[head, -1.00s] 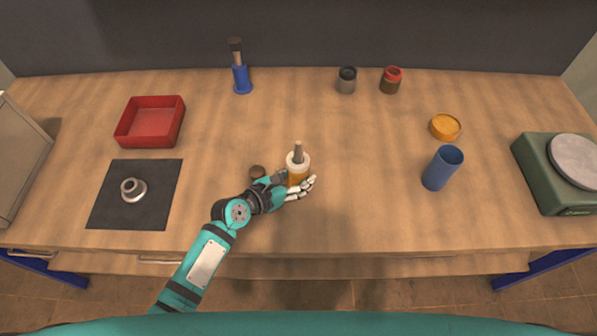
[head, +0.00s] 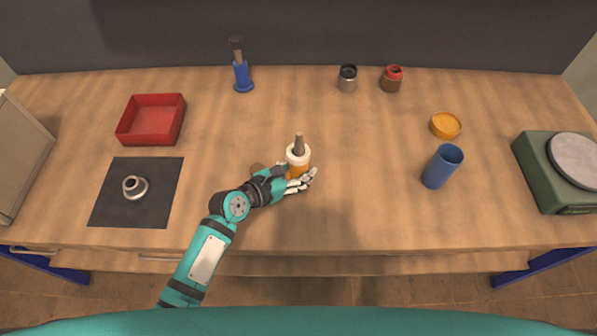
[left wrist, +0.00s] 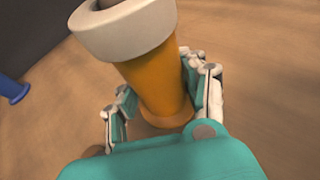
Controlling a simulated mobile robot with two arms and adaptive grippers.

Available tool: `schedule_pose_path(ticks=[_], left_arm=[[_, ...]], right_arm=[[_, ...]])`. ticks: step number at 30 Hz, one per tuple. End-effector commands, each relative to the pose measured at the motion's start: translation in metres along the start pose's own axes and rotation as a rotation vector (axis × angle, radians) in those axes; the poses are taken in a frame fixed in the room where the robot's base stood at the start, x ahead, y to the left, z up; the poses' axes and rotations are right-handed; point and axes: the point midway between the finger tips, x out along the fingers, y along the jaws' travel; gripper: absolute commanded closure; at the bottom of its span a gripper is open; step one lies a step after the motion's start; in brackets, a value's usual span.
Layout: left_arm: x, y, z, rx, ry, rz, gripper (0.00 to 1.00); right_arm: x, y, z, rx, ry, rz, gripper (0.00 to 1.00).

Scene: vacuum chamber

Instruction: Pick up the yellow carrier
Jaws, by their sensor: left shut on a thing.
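The yellow carrier (head: 296,170) is an orange-yellow upright body with a white ring (head: 298,153) around its top and a grey-brown rod (head: 299,141) standing out of it. It is near the middle of the table. My left gripper (head: 301,180) is shut on its lower body from the front. In the left wrist view the yellow carrier (left wrist: 155,85) stands between the fingers of my left gripper (left wrist: 163,95), which touch its sides. Its base is partly hidden by the hand. My right gripper is not in view.
A blue holder (head: 242,78), a red tray (head: 152,121), a black mat (head: 113,207) with a metal ring (head: 134,187), two jars, a blue cup (head: 441,168) and a green scale (head: 545,172) stand farther off.

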Motion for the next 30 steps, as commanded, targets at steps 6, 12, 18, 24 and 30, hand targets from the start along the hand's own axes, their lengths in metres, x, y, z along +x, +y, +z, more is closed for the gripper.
schedule_pose_path(ticks=[6,12,18,24,30], left_arm=[[-0.010,-0.006,0.010,-0.002,-0.004,0.001,1.00],[-0.027,-0.024,0.005,-0.003,-0.003,0.001,1.00],[-0.056,-0.054,-0.003,-0.005,-0.004,0.001,1.00],[-0.088,-0.087,-0.012,-0.005,-0.003,0.001,1.00],[-0.107,-0.106,-0.017,-0.002,-0.003,0.001,1.00]], right_arm=[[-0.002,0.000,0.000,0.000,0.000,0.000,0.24],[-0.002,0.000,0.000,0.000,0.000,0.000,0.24],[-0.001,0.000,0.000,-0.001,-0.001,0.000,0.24],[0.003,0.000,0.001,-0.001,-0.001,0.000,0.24],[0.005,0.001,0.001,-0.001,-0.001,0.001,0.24]])
